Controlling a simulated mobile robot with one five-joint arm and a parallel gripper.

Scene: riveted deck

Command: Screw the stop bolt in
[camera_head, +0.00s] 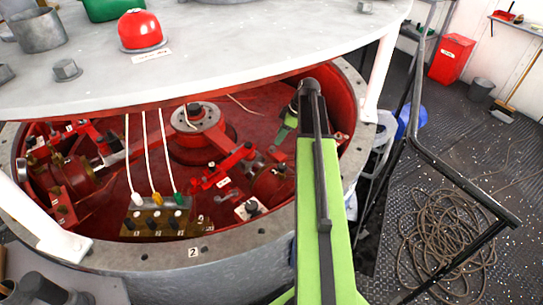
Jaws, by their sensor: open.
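My green arm reaches up from the bottom into the red well of the round housing (130,258). My gripper (280,143) is at its far end, small, dark and partly hidden by my arm's dark link; it is open. I cannot tell whether it touches anything. A dark bolt head (251,206) stands on a pale block inside the well, left of my arm. Other dark fittings sit on the red linkage (225,170). I cannot tell which of these is the stop bolt.
A grey round plate (230,55) with a red dome (140,29) and a hex bolt (66,69) overhangs the well. White posts (384,70) support it. White, yellow and green plugs sit in a block (150,222). A dark railing (450,175) and coiled rope (445,235) lie right.

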